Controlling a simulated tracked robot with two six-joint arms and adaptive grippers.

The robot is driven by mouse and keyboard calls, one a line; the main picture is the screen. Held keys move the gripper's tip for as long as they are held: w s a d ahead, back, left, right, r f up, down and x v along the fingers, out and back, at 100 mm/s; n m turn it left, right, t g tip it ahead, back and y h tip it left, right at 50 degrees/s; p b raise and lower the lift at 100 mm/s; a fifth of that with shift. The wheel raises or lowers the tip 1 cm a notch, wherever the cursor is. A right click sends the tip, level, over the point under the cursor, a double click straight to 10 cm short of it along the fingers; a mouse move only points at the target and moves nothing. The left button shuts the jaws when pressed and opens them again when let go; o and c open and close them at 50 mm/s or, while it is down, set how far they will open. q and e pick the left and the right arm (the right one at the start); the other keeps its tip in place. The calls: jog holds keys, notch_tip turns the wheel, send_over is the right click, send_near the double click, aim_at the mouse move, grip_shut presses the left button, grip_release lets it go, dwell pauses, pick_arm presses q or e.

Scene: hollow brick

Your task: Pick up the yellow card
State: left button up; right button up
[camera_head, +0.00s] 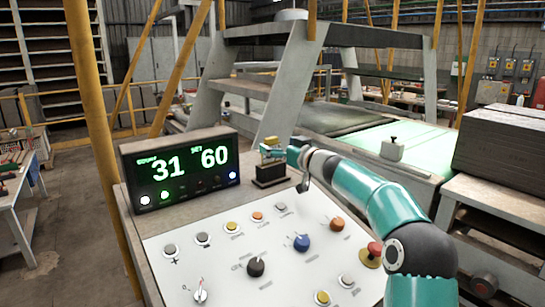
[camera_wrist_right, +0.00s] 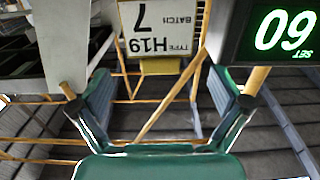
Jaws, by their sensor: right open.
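The yellow card (camera_head: 271,151) shows small above a black block (camera_head: 270,176) at the back of the control panel. In the right wrist view the card (camera_wrist_right: 160,30) is at the top, upside down to me. It has a pale face with black print, "TYPE H19 BATCH 7", and a yellow edge and tab. My right gripper (camera_head: 291,154) is close by the card at its right in the head view. In the right wrist view the gripper (camera_wrist_right: 160,82) is open, its fingers apart on either side below the card, with nothing held. My left gripper is not in view.
A display box (camera_head: 180,167) reading 31 and 60 stands left of the card; it also shows at the right wrist view's top right (camera_wrist_right: 278,32). The sloping white panel (camera_head: 210,265) in front carries knobs and buttons. A yellow post (camera_head: 95,110) stands at left.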

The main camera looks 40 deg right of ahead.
aim_at(273, 143)
jog(key=w, duration=0.2)
jog(key=w+p, duration=0.1)
jog(key=shift+w+d+f, duration=0.2)
jog(key=shift+w, duration=0.15)
jog(key=c, duration=1.2)
